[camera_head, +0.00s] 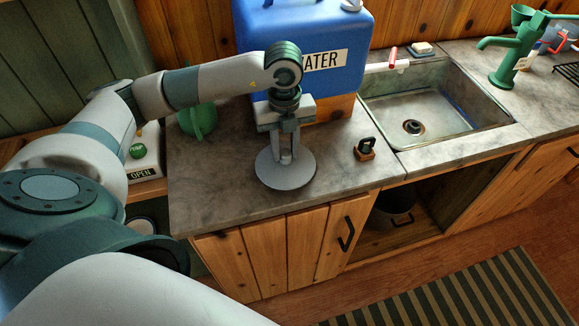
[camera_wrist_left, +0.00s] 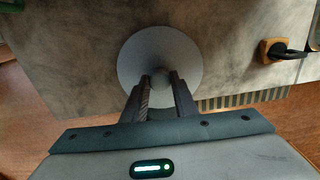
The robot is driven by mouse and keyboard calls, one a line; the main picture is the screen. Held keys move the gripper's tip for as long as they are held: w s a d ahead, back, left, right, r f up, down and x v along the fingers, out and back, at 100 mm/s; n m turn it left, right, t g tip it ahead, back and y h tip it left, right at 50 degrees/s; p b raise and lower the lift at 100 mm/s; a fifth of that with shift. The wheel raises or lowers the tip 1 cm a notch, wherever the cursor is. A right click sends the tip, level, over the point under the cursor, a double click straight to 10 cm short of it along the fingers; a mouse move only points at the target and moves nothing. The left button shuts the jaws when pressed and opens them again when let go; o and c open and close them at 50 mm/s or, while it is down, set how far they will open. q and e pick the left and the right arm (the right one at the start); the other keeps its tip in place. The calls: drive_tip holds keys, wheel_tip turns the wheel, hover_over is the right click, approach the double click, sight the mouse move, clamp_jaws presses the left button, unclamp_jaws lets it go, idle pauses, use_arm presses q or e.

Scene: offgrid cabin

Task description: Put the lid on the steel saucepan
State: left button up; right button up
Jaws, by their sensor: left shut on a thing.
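A round grey lid (camera_head: 302,176) is at the front of the stone counter, left of the sink. My left gripper (camera_head: 286,157) points down from above and is shut on the lid's knob. The lid looks level; I cannot tell whether it touches the counter or hangs just above it. In the left wrist view, the fingers pinch the knob at the middle of the lid (camera_wrist_left: 138,54). No steel saucepan shows clearly. A dark round vessel (camera_head: 393,216) stands in the open space under the sink, partly hidden; I cannot tell whether it is the saucepan. My right gripper is out of view.
A blue water container (camera_head: 345,85) stands behind my left gripper. A green watering can (camera_head: 198,120) is to its left. A small wooden block with a black part (camera_head: 365,150) lies right of the lid, before the steel sink (camera_head: 440,108). A green hand pump (camera_head: 508,62) stands far right.

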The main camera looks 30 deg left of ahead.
use_arm(q)
drive_tip(key=shift+r+p, duration=0.5)
drive_tip(key=shift+r, duration=0.7)
idle(0.6)
